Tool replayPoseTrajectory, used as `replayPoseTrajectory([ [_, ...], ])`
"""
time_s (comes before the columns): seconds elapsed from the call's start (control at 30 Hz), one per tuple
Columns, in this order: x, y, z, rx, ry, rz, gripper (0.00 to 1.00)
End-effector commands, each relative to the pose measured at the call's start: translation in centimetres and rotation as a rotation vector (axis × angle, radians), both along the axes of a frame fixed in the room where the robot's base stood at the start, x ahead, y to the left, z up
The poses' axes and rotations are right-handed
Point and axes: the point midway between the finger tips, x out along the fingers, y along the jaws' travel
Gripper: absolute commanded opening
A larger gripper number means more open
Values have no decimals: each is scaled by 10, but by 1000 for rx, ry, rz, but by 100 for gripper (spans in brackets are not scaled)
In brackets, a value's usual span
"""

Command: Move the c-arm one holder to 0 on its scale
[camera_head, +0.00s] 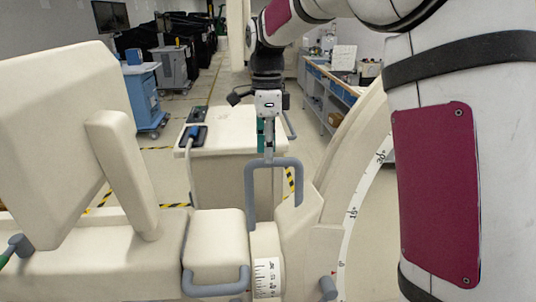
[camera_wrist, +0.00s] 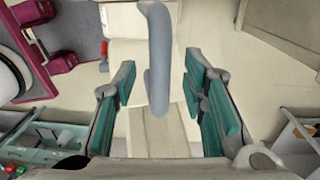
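The cream c-arm (camera_head: 330,205) curves up at the right, with a white scale strip (camera_head: 352,212) reading 0°, 15° and 30°. A small red pointer shows close to its 0° mark. The holder's grey U-shaped handle (camera_head: 249,185) stands upright above a cream drum with a second scale (camera_head: 267,278), whose figures are too small to read. My gripper (camera_head: 264,150) is at the top bar of this handle. In the wrist view my gripper (camera_wrist: 160,72) is open, its teal pads on either side of the grey handle bar (camera_wrist: 158,45), with gaps visible. Contact is not visible.
A cream monitor (camera_head: 60,140) stands at the left. A second grey handle (camera_head: 215,288) is low in front, and a grey knob (camera_head: 328,288) is beside the scale strip. A cream cart (camera_head: 225,130) stands behind; a blue cart (camera_head: 145,100) is further back left.

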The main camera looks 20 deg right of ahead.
Motion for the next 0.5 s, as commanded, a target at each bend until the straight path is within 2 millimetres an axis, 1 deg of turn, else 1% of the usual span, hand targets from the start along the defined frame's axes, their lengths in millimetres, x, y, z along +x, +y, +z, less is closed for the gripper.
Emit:
replayPoseTrajectory([
  [0.1,-1,0,-12,1,3,0,39],
  [0.2,-1,0,-18,0,2,1,39],
  [0.5,-1,1,-23,1,0,1,39],
])
